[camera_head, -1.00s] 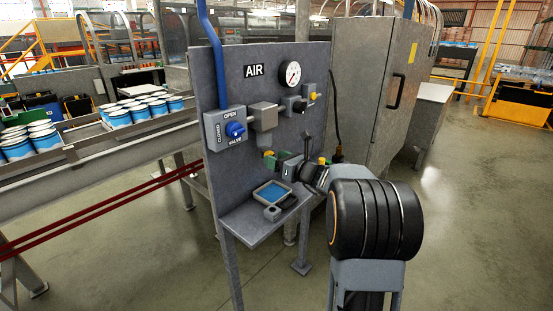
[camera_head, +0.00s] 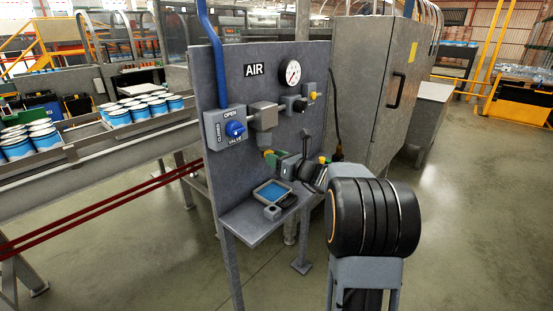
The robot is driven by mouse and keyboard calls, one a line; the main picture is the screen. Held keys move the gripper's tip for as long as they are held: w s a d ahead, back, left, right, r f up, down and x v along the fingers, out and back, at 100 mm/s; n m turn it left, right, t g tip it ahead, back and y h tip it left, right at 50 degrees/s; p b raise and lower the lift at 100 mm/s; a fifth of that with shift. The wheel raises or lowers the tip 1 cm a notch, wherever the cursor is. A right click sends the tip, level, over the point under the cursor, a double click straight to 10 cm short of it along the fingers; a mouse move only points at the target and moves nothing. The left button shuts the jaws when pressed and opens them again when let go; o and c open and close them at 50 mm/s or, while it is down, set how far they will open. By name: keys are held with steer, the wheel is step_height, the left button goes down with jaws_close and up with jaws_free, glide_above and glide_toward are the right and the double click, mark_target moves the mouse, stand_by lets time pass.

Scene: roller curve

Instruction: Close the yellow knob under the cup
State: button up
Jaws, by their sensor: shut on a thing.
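A small yellow knob (camera_head: 268,154) shows low on the grey AIR panel, below a grey fitting (camera_head: 263,117). A green part sits against the knob. The cup is hard to make out at this size. My gripper (camera_head: 277,160) is at the knob and appears shut on it. The gripper's body and my wrist reach in from the right, and the fingertips are too small to see clearly. My forearm's dark, round joint covers the lower right of the panel area.
A blue valve handle (camera_head: 235,129) marked OPEN and CLOSED is on the panel's left. A gauge (camera_head: 293,72) is at the top right. A shelf (camera_head: 240,222) below holds a blue-lined tray (camera_head: 271,192). A grey cabinet (camera_head: 372,85) stands behind; floor at right is clear.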

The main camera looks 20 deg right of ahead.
steer(key=shift+n+b, duration=0.7)
steer(key=shift+b, duration=0.25)
steer(key=o, duration=0.9)
steer(key=shift+o, duration=0.2)
steer(key=v, duration=1.3)
steer(key=shift+s+d+b, duration=0.15)
steer(key=shift+s+b, duration=0.2)
